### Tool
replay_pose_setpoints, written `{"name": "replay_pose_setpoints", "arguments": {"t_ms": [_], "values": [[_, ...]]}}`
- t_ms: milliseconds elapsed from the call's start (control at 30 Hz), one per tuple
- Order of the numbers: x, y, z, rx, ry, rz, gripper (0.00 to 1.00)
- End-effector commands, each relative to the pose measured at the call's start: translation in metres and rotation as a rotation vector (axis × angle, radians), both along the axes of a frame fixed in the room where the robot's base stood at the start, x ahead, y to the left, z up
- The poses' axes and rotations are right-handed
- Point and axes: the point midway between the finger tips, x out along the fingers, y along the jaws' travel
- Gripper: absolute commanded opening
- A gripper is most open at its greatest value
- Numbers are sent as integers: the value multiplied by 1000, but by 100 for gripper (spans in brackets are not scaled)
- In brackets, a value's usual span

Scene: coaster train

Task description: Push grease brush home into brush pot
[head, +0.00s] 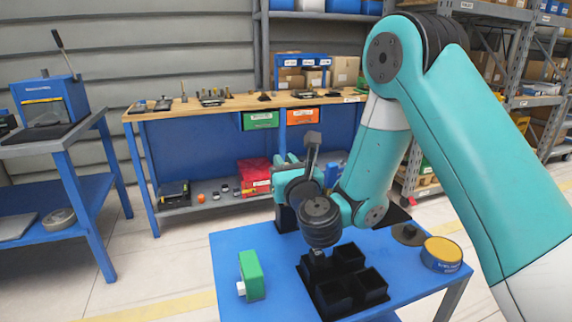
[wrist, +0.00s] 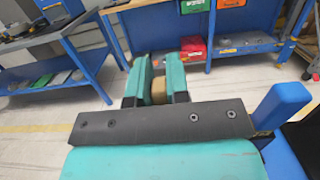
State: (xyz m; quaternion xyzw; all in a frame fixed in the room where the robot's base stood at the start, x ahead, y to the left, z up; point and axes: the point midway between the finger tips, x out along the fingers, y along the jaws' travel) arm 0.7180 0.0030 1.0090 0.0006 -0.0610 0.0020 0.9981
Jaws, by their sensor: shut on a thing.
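In the wrist view my gripper (wrist: 158,82) is shut, with its teal fingers on both sides of a tan rounded piece (wrist: 158,91). I take this piece for the grease brush; only a small part of it shows. A black upright thing (head: 286,218) stands on the table below the gripper, partly covered. It may be the brush pot, but I cannot tell. How the brush stands to the pot is hidden.
A black holder with several open compartments (head: 373,281) stands on the blue table (head: 293,290) under my wrist. A green block (head: 251,276) is left, a yellow-topped tin (head: 442,254) and a dark disc (head: 408,235) right. In the wrist view a blue post (wrist: 285,103) rises close on the right.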

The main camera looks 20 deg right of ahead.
Motion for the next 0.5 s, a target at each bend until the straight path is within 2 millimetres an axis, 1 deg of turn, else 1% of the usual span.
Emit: {"name": "replay_pose_setpoints", "arguments": {"t_ms": [400,433,467,500], "values": [[0,0,-9,0,0,0,0],[0,0,-9,0,0,0,18],[0,0,-8,0,0,0,25],[0,0,-8,0,0,0,34]]}}
